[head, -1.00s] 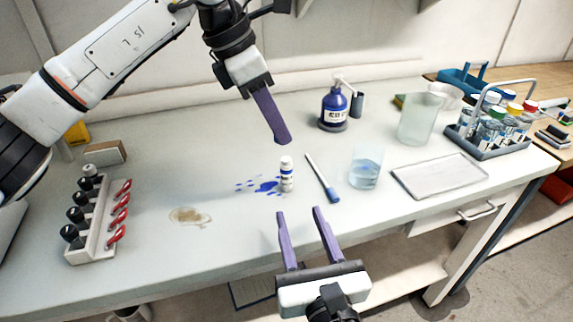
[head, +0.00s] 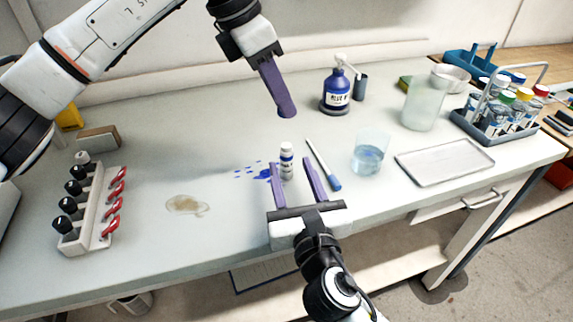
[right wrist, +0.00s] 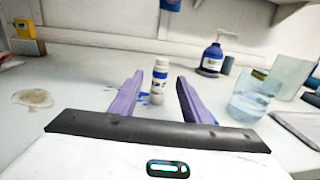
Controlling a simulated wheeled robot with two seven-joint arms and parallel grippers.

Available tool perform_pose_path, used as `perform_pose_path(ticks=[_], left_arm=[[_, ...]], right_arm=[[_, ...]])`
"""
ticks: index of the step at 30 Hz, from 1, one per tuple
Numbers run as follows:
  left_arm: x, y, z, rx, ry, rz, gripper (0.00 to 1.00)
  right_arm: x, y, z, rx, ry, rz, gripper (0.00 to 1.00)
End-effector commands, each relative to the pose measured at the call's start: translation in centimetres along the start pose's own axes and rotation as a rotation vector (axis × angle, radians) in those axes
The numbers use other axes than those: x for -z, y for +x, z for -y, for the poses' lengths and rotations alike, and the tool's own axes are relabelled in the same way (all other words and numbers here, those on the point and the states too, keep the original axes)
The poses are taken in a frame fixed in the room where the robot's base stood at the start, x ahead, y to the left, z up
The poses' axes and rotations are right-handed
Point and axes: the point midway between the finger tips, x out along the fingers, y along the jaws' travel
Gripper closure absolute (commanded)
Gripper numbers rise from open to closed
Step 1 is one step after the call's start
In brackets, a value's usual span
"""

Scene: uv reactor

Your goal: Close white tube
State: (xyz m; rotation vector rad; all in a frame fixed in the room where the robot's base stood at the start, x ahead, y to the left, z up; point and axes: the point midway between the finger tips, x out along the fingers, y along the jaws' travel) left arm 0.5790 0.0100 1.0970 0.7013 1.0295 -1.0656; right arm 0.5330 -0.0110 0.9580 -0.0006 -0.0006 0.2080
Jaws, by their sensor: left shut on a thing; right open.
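The white tube (head: 287,160) stands upright on the bench, with a blue-marked label, beside a blue spill (head: 264,173). It also shows in the right wrist view (right wrist: 159,80), centred beyond the open fingers. My right gripper (head: 293,166) is open, its purple fingertips pointing at the tube, one to each side at its near edge. Nothing is held between them. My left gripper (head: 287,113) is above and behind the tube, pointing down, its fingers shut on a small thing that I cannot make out. No separate cap shows on the bench.
A blue bottle (head: 336,90) stands behind. A blue-ended stick (head: 323,163), a beaker of liquid (head: 369,153) and a tray (head: 445,160) lie to the right. A rack with black knobs and red clips (head: 92,210) stands left. A brown stain (head: 186,204) marks the bench.

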Motion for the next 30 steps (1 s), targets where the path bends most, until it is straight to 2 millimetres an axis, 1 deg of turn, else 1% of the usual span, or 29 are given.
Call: perform_pose_path(ticks=[1,3,6,9,14,21,22,26,27,29,30], left_arm=[[0.0,0.0,0.0,0.0,0.0,0.0,0.98],[0.0,0.0,0.0,0.0,0.0,0.0,0.98],[0.0,0.0,0.0,0.0,0.0,0.0,0.98],[0.0,0.0,0.0,0.0,0.0,0.0,0.98],[0.0,0.0,0.0,0.0,0.001,0.0,0.98],[0.0,0.0,0.0,0.0,0.001,0.0,0.98],[0.0,0.0,0.0,0.0,0.001,0.0,0.98],[0.0,0.0,0.0,0.0,0.001,0.0,0.98],[0.0,0.0,0.0,0.0,0.001,0.0,0.98],[0.0,0.0,0.0,0.0,0.001,0.0,0.98],[0.0,0.0,0.0,0.0,0.001,0.0,0.98]], right_arm=[[0.0,1.1,0.0,0.001,-0.001,0.001,0.57],[-0.1,2.2,0.0,0.0,0.0,0.001,0.57],[0.0,3.5,0.0,0.001,0.001,0.0,0.57],[0.0,4.4,0.0,0.0,0.0,0.0,0.57],[0.0,5.0,0.0,-0.001,0.001,0.0,0.57],[0.0,5.0,0.0,0.0,0.001,-0.001,0.57],[0.0,5.0,0.0,0.0,0.001,-0.001,0.59],[0.0,5.0,0.0,0.0,0.001,-0.001,0.81],[0.0,5.0,0.0,0.0,0.001,-0.001,0.88],[0.0,5.0,0.0,0.0,0.001,-0.001,0.98],[0.0,5.0,0.0,0.0,0.001,-0.001,1.0]])
